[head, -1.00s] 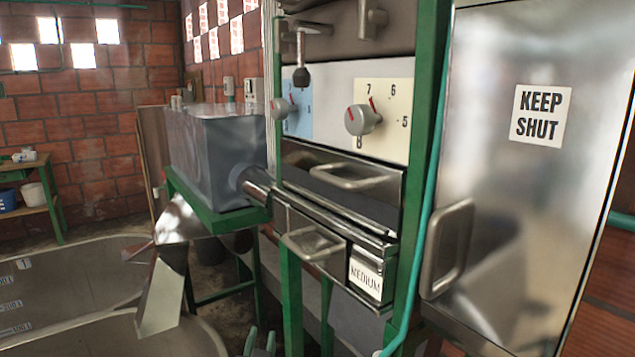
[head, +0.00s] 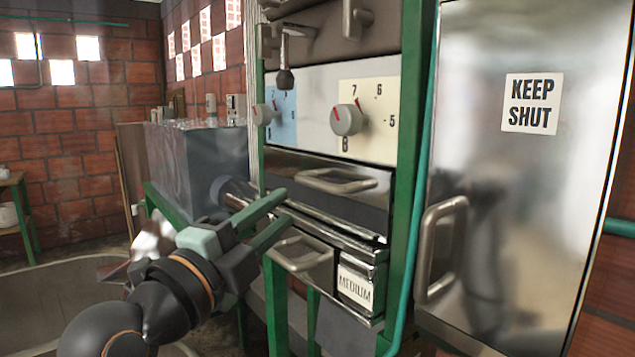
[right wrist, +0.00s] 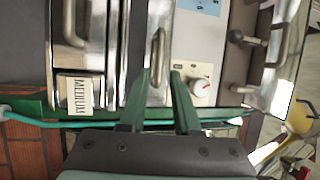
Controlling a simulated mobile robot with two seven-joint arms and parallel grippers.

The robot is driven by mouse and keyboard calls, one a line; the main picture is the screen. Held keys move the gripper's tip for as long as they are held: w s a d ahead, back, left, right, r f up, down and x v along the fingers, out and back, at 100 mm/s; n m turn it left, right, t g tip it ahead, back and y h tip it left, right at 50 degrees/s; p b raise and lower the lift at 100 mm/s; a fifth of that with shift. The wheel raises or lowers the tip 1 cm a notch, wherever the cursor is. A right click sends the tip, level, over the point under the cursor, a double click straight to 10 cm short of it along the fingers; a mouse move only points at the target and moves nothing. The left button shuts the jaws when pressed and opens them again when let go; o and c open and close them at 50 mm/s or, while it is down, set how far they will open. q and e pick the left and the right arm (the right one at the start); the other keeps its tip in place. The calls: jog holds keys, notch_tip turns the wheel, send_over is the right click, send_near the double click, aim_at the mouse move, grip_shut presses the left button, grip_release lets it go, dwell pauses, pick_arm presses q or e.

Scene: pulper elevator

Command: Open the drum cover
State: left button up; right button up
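I cannot tell from labels which part is the drum cover. A dark steel panel (head: 290,168) below the dials has a bar handle (head: 337,181) and looks closed. Above the dials, a brownish-grey metal part (head: 318,40) has another handle (head: 352,18), cut off by the top edge. My right gripper (head: 287,206) is open and empty, in front of the machine, left of and below the panel handle. In the right wrist view its fingers (right wrist: 159,73) point toward that handle (right wrist: 156,50), which appears between them; contact is not visible. My left gripper is not in view.
A lower drawer marked MEDIUM (head: 355,287) has its own handle. A dial (head: 347,119) and a hanging lever (head: 285,78) are above the panel. A green post (head: 411,120) and a steel door marked KEEP SHUT (head: 500,180) stand at right.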

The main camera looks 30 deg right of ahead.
aim_at(311, 186)
jog(key=p+x, duration=0.3)
jog(key=x, duration=0.6)
jog(key=shift+w+d+r, duration=0.1)
jog(key=shift+d+r, duration=0.05)
jog(key=shift+w+d, duration=0.2)
jog(key=shift+d, duration=0.2)
grip_shut()
dwell(0.7)
